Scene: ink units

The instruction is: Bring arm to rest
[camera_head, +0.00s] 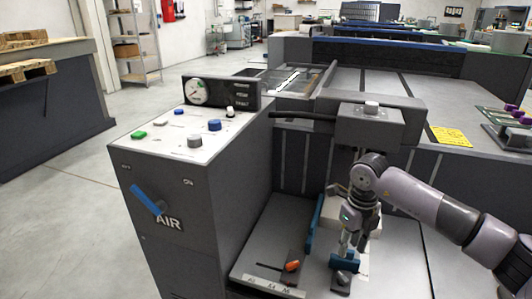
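My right arm (435,208) comes in from the right edge and bends down at the wrist. My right gripper (352,246) points down over the low shelf in front of the press. Its two fingers look spread, with a gap between them and nothing clearly held. The fingertips are just above or beside a small blue block (344,262) with a dark knob (342,278) in front of it. I cannot tell whether they touch it. My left arm and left gripper are not in view.
A grey cabinet marked AIR (170,222) stands left of the shelf, with a blue lever (147,200), coloured buttons and a gauge (195,91). An orange-handled switch (291,266) sits on the shelf. Open floor (70,215) lies left.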

